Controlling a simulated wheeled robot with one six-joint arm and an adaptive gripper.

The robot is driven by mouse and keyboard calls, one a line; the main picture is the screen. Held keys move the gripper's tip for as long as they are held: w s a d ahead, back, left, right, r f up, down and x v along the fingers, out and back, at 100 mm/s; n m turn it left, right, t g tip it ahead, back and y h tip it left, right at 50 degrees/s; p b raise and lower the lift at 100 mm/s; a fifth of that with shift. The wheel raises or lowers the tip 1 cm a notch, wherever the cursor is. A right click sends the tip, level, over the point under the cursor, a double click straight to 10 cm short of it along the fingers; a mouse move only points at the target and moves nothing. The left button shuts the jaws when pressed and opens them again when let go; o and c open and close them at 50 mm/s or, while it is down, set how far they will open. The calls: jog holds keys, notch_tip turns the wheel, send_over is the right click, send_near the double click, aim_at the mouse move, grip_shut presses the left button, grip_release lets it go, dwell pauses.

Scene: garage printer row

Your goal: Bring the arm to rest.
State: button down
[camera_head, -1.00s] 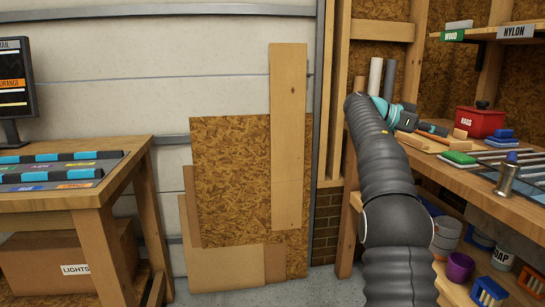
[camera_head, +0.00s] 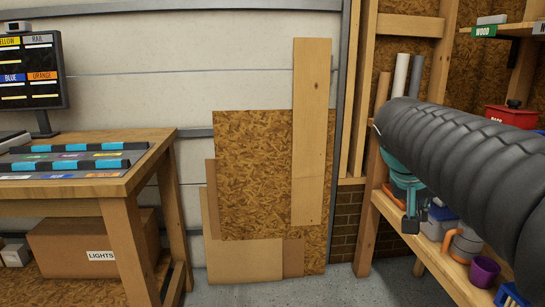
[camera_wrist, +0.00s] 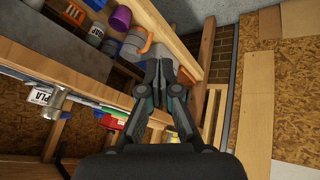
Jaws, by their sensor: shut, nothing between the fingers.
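My gripper (camera_head: 410,222) hangs below the teal wrist at the right of the head view, pointing down in front of the right-hand bench's lower shelf. Its dark fingers are together and empty. In the wrist view my gripper (camera_wrist: 160,68) shows its two fingers closed, over the bench edge and lower shelf, holding nothing. My dark ribbed arm crosses the right side of the head view and hides much of the bench top.
A wooden table (camera_head: 143,180) with labelled trays and a monitor (camera_head: 30,75) stands at left, a LIGHTS box (camera_head: 92,245) beneath it. Boards (camera_head: 245,180) lean on the wall. A purple cup (camera_head: 484,270) sits on the lower shelf. Floor between the tables is clear.

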jog(key=s+a+f+n+t+y, duration=0.1)
jog(key=s+a+f+n+y, duration=0.4)
jog(key=s+a+f, duration=0.7)
jog(key=s+f, duration=0.3)
jog(key=s, duration=0.1)
jog(key=shift+s+a+t+y, duration=0.2)
jog(key=shift+t+y, duration=0.1)
jog(key=shift+d, duration=0.1)
